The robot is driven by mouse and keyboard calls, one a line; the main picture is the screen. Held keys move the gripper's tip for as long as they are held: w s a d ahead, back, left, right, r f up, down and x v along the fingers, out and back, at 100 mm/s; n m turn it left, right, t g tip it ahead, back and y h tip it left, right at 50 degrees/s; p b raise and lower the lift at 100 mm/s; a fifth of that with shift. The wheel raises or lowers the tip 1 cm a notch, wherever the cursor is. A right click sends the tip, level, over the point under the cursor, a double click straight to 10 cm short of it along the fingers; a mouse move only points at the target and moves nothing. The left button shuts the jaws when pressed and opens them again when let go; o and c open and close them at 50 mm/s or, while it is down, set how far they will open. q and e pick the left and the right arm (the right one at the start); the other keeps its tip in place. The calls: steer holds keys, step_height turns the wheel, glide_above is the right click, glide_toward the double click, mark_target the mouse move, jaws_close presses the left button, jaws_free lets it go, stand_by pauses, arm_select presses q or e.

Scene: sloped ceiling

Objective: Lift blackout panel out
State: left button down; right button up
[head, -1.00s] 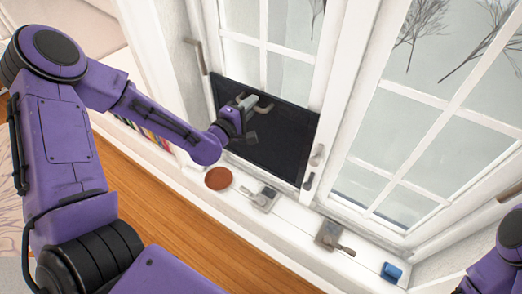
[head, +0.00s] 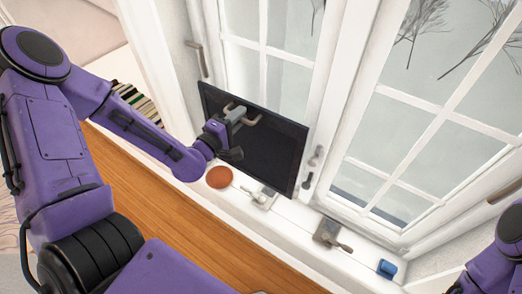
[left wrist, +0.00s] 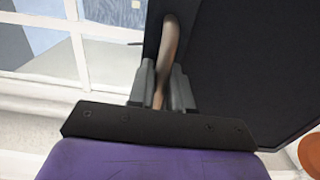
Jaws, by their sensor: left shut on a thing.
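The blackout panel (head: 270,150) is a dark, flat rectangle in front of the lower part of the left window in the head view. It is tilted and stands a little off the glass. It also fills the right of the left wrist view (left wrist: 255,60). My left gripper (head: 236,118) is shut on the panel's tan handle (left wrist: 169,45), with its fingers on both sides of it in the left wrist view. Part of the panel is hidden behind the gripper. Only part of my right arm shows at the lower right; its gripper is out of view.
On the white sill are a round brown disc (head: 219,177), metal latch plates (head: 262,198) (head: 328,232) and a blue object (head: 387,269). Window handles (head: 316,156) stick out beside the panel. Books (head: 137,100) stand at the left.

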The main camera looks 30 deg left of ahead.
arm_select(q)
steer(key=s+r+p, duration=0.1)
steer(key=s+p, duration=0.1)
steer(key=s, duration=0.4)
steer(key=shift+a, duration=0.2)
